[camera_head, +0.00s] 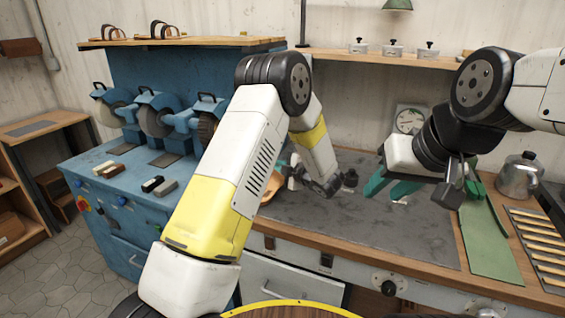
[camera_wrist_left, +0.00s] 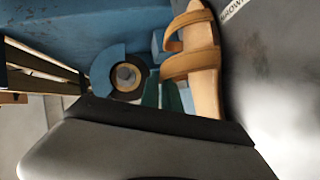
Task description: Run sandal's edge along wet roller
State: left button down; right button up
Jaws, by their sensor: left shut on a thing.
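A tan sandal (camera_wrist_left: 203,75) with two straps shows in the left wrist view, held at the green fingertips of my left gripper (camera_wrist_left: 165,97). In the head view only a tan part of the sandal (camera_head: 272,187) shows beside my left arm, which hides most of that gripper. A grey surface (camera_wrist_left: 275,75) with a partly cut-off label reading "BROWN" is close on the sandal's right in the wrist view. I cannot make out the wet roller. My right gripper (camera_head: 387,190) is empty, its green fingers apart above the dark bench mat (camera_head: 365,228).
A blue machine (camera_head: 125,200) with several grinding wheels stands at the left; one wheel (camera_wrist_left: 127,77) shows in the wrist view. A green mat (camera_head: 488,240), a slatted rack (camera_head: 540,245) and a metal kettle (camera_head: 519,178) are at the right. The front of the bench mat is clear.

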pick_arm(q)
jog(key=shift+s+d, duration=0.25)
jog(key=shift+d, duration=0.55)
dwell(0.9)
jog(key=shift+w, duration=0.35)
dwell(0.5)
jog(key=shift+w+a+f, duration=0.15)
jog(key=shift+w, duration=0.35)
jog(key=shift+w, duration=0.1)
dwell(1.3)
jog(key=shift+w, duration=0.2)
jog(key=shift+w+d, duration=0.2)
jog(key=shift+w, duration=0.35)
jog(key=shift+w+a, duration=0.1)
dwell(0.5)
